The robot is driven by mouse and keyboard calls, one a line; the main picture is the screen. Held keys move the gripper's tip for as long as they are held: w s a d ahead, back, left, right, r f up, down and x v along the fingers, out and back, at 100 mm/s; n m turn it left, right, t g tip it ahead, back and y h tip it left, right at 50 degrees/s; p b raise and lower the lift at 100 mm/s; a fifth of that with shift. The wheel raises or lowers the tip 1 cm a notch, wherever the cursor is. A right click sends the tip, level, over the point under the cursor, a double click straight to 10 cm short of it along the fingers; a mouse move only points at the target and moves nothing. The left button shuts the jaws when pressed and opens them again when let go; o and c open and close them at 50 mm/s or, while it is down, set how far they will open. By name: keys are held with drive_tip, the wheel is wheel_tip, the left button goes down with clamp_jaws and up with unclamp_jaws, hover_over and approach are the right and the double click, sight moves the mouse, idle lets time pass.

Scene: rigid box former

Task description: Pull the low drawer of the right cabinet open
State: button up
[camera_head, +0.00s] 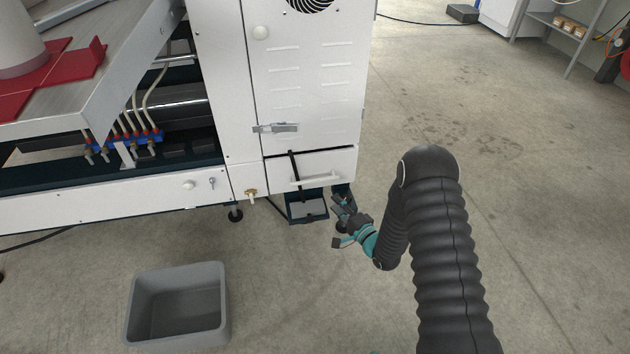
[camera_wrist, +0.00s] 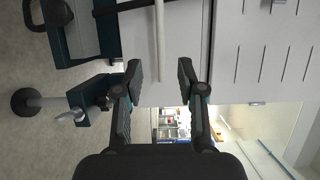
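The low drawer (camera_head: 335,163) is the white panel at the bottom of the right cabinet, and it looks shut. Its pale horizontal bar handle (camera_head: 313,180) is on the front. My gripper (camera_head: 343,204) is just below and right of the handle's right end in the head view. In the wrist view, which is turned sideways, my gripper (camera_wrist: 162,76) is open and empty. The handle (camera_wrist: 160,40) runs up from between the fingertips, with its end near them. I cannot tell the exact depth gap; no grip shows. The drawer front (camera_wrist: 185,40) lies behind it.
A black cable or strap (camera_head: 293,165) crosses the drawer front left of centre. A dark box-like pedal (camera_head: 307,208) sits under the cabinet. A latch (camera_head: 275,128) is on the door above. A grey bin (camera_head: 178,338) stands at lower left.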

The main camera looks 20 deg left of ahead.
sight(315, 180)
drive_tip(key=x, duration=1.3)
clamp_jaws()
